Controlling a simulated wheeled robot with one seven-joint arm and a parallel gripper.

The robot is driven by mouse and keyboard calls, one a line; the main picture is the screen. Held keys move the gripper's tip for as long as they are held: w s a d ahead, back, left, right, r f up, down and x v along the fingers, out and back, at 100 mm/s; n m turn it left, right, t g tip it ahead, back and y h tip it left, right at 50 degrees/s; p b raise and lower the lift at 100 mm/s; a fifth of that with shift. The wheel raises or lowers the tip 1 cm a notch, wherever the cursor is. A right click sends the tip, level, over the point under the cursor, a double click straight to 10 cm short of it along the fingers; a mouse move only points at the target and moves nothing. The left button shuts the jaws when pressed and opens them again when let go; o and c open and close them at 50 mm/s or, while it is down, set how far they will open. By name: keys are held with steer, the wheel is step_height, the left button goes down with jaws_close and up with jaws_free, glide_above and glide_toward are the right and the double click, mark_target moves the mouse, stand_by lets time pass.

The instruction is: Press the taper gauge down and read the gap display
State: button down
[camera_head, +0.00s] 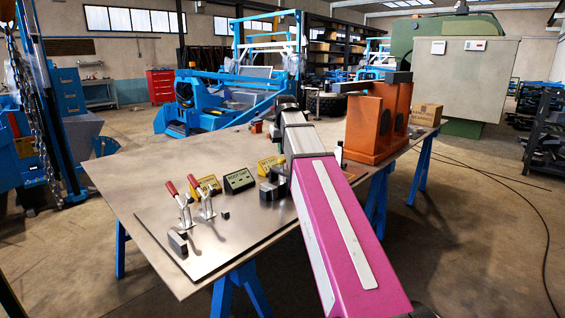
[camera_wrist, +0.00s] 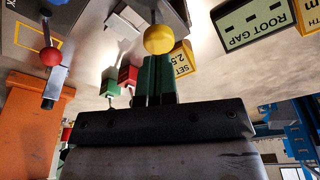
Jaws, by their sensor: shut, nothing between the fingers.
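The root gap display (camera_head: 239,180) stands on the table in the head view. Its green face (camera_wrist: 255,22) reads "ROOT GAP" at the upper right of the wrist view, but I cannot read a value on it. A yellow ball knob (camera_wrist: 158,39) is in the upper middle of the wrist view, and a red ball (camera_wrist: 52,57) on a metal piece is at left. I cannot tell for sure which belongs to the taper gauge. My gripper (camera_wrist: 156,62) is shut and empty, its green fingertips close to the yellow knob; contact is unclear. My arm hides it in the head view.
Two red-handled toggle clamps (camera_head: 185,206) and a small block (camera_head: 178,242) stand on the plate. Yellow signs (camera_head: 208,187) are behind. A tall orange stand (camera_head: 376,126) is right of my arm. The table's left part (camera_head: 128,185) is clear.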

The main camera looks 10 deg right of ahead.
steer(key=shift+f, duration=1.4)
stand_by(0.5)
steer(key=shift+r, duration=3.55)
